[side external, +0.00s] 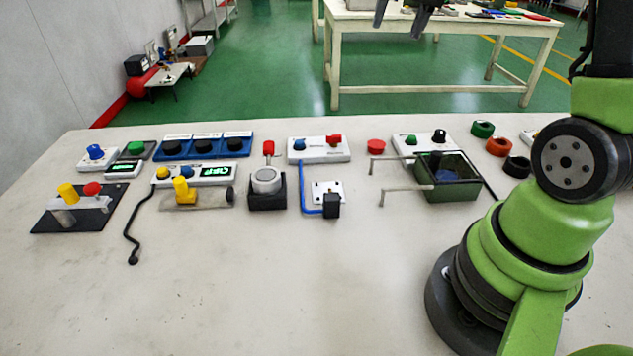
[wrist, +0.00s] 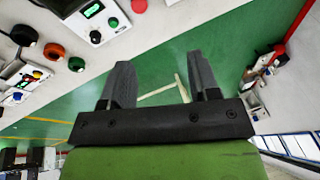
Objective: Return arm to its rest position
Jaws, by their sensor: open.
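My gripper (side external: 410,14) shows at the top edge of the side external view, raised high above the bench, with only its fingertips in the picture. In the wrist view its two grey fingers (wrist: 160,85) stand apart with nothing between them. The gripper is open and empty. My green arm rises from its base at the right of the side external view. The middle of the arm's reach to the gripper is out of frame.
The white bench (side external: 250,290) is clear in front. Along its back stand a dark green open box (side external: 450,188), a silver pot in a black holder (side external: 266,185), a blue three-knob panel (side external: 203,146), and a yellow-handled press (side external: 70,212). Coloured rings (side external: 498,147) lie near my arm.

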